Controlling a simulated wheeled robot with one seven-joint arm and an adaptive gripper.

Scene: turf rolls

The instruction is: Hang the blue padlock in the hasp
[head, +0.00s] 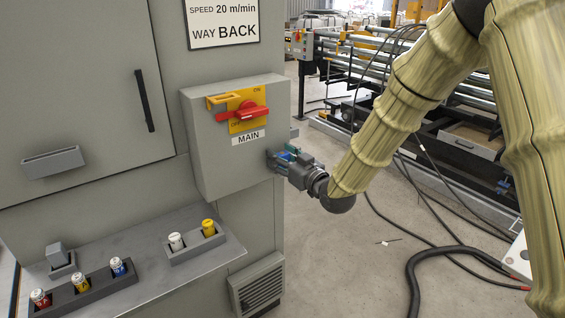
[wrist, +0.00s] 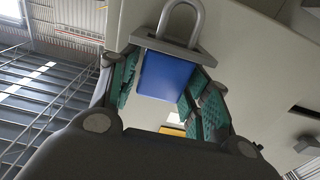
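The blue padlock (wrist: 165,75) is between my gripper's green finger pads in the wrist view. Its grey shackle (wrist: 184,14) is upright above a wide grey plate (wrist: 170,44); I cannot tell whether the shackle passes through that plate. My gripper (head: 283,157) is at the right side of the grey switch box (head: 215,165), and the pads appear to press both sides of the padlock body. In the head view the padlock is mostly hidden by the fingers. A yellow bracket (head: 220,99) sits at the top left of the red switch handle (head: 243,112); I cannot tell if it is the hasp.
A shelf (head: 150,285) below the box carries several coloured cylinders in dark holders. A vent (head: 258,288) is low on the cabinet. Floor (head: 350,230) to the right is open, with cables.

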